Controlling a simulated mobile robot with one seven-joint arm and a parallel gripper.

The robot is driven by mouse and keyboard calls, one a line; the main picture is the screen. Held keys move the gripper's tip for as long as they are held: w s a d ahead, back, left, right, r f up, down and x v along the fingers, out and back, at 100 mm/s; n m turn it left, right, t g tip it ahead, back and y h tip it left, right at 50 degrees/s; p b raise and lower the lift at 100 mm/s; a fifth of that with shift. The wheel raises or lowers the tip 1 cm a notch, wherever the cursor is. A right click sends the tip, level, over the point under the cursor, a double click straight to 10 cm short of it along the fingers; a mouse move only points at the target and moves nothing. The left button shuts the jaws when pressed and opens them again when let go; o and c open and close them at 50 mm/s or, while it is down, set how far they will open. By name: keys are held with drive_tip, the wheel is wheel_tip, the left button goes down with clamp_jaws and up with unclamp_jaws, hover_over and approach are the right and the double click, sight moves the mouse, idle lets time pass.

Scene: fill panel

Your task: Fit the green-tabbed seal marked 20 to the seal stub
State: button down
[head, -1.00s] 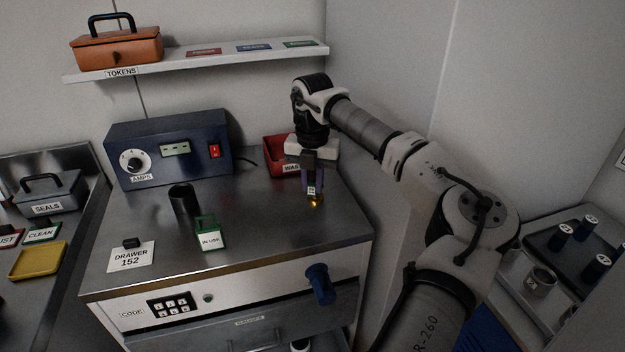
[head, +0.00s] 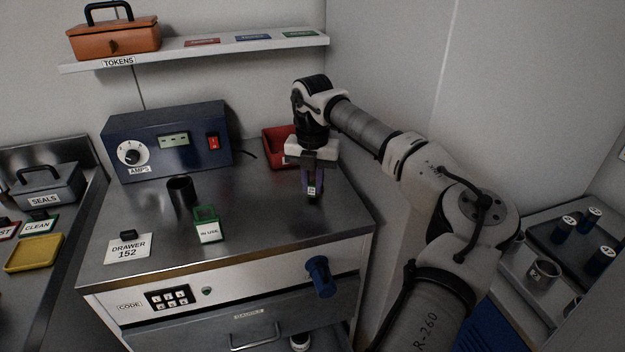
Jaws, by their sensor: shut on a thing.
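My gripper (head: 312,182) is over the right part of the steel cabinet top, pointing down. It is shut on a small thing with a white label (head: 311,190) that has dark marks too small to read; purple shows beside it. No green tab can be made out on it, and its lower end is dark and close above or at the top; I cannot tell if it touches. I cannot pick out the seal stub for sure; the gripper and the held thing may hide it.
A dark cylinder (head: 181,192), a green IN USE holder (head: 206,225) and a DRAWER 152 card (head: 129,249) stand on the cabinet top (head: 255,215). A blue meter box (head: 168,140) and red bin (head: 279,147) are behind. A blue handle (head: 319,275) juts from the front.

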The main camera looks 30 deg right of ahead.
sight(313, 183)
drive_tip(key=c, duration=1.3)
unclamp_jaws()
drive_tip(key=shift+f, duration=0.1)
drive_tip(key=shift+o, duration=0.2)
wheel_tip(313, 183, up, 14)
drive_tip(key=b, duration=0.1)
drive_tip(key=shift+b, duration=0.35)
drive_tip(key=shift+f, duration=0.1)
